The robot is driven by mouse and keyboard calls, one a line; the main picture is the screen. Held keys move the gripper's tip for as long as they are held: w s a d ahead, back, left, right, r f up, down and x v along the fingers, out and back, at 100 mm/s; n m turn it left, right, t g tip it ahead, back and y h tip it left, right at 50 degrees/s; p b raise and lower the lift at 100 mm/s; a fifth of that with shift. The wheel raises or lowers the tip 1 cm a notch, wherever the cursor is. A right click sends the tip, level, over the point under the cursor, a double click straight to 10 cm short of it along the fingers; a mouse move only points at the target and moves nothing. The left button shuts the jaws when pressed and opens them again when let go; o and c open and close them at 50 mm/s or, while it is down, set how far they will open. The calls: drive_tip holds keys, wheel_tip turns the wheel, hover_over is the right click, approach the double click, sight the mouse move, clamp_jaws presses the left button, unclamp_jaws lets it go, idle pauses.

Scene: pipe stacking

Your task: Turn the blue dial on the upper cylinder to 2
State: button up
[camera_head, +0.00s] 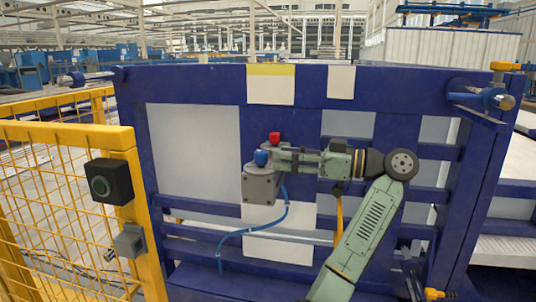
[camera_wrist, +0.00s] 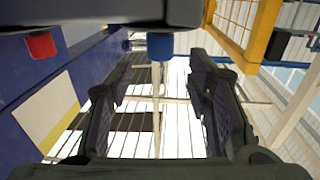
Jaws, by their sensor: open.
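The blue dial (camera_head: 261,157) is a small blue knob on top of a grey fitting (camera_head: 262,186) on the blue frame. It also shows in the wrist view (camera_wrist: 160,46), top centre, below a dark bar. My gripper (camera_head: 279,158) reaches in from the right, its tips close to the blue dial. In the wrist view the two dark fingers (camera_wrist: 160,68) are spread apart with nothing held between them. The blue dial lies in line with the gap; I cannot tell whether the fingers touch it. No dial markings or the number 2 can be read.
A red knob (camera_head: 274,138) sits just behind the blue dial, close to my gripper. A blue hose (camera_head: 284,215) hangs below the fitting. A yellow mesh fence (camera_head: 65,200) with a black button box (camera_head: 109,181) stands at left. The blue frame (camera_head: 190,83) is behind.

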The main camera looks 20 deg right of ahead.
drive_tip(key=v, duration=0.5)
drive_tip(key=shift+s+d, duration=0.15)
idle(0.3)
